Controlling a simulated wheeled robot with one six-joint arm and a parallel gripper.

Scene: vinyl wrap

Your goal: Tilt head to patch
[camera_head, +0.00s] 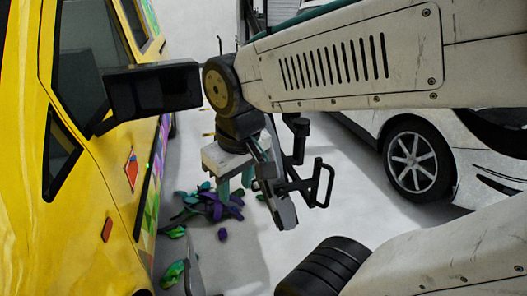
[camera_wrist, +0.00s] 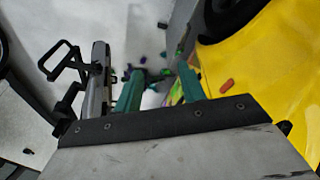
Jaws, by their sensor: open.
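The yellow vehicle (camera_head: 60,245) fills the left of the head view, and its side shows at the right of the wrist view (camera_wrist: 270,70). A red-orange diamond patch (camera_head: 131,171) is on its side, below the black mirror. Multicoloured vinyl (camera_head: 153,190) covers the side behind the patch, with a small bright green dot (camera_head: 147,165) near it. My gripper (camera_head: 235,188) hangs right of the vehicle, apart from it. In the wrist view my gripper (camera_wrist: 160,69) has its two teal fingers apart, with nothing between them.
The black mirror (camera_head: 152,90) juts out from the vehicle. Purple, teal and green scraps (camera_head: 212,202) lie on the floor, with a green scrap (camera_head: 173,273) nearer. A white car (camera_head: 455,165) stands at the right. The pale floor (camera_head: 345,190) between the vehicles is mostly clear.

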